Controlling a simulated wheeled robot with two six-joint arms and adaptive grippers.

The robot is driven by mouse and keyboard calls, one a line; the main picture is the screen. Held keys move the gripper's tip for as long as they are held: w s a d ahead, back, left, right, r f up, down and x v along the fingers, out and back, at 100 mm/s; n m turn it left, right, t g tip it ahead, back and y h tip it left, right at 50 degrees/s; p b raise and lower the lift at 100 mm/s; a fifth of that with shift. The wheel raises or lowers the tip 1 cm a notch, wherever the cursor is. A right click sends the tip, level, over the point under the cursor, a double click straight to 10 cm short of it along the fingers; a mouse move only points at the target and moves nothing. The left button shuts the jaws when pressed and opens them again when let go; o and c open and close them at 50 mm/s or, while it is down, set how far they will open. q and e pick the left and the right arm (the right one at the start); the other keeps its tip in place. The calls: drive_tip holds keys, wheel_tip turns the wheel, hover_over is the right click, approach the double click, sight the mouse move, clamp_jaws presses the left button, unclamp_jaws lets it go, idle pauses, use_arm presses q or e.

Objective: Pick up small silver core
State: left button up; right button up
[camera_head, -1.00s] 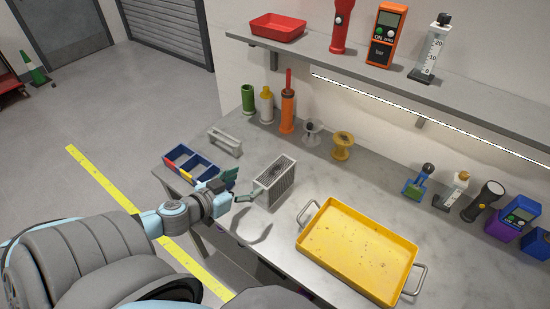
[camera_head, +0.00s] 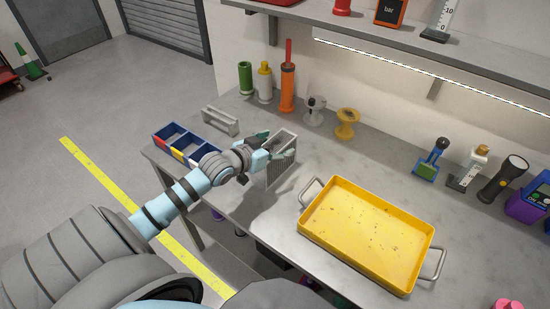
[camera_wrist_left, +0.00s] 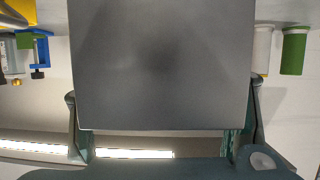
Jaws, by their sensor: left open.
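A silver-grey finned box (camera_head: 283,168), which I take as the silver core, stands on the bench left of the yellow tray. In the left wrist view a plain grey face (camera_wrist_left: 160,60) fills the middle, between my fingers. My left gripper (camera_head: 268,143) is open at the box's upper part, with teal fingers reaching along it. In the left wrist view the gripper (camera_wrist_left: 163,95) has a finger on each side of the grey face; whether they touch it I cannot tell. My arm hides part of the box. My right gripper is not in view.
A yellow tray (camera_head: 310,220) with handles stands right of the box. A blue divided bin (camera_head: 160,141) and a small grey rack (camera_head: 220,120) are on the left. Bottles, a silver spool (camera_head: 315,116) and a yellow spool (camera_head: 347,124) line the back, below a shelf (camera_head: 350,41).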

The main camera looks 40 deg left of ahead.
use_arm(q)
drive_tip(key=shift+s, duration=0.1)
clamp_jaws()
drive_tip(key=shift+r, duration=0.1)
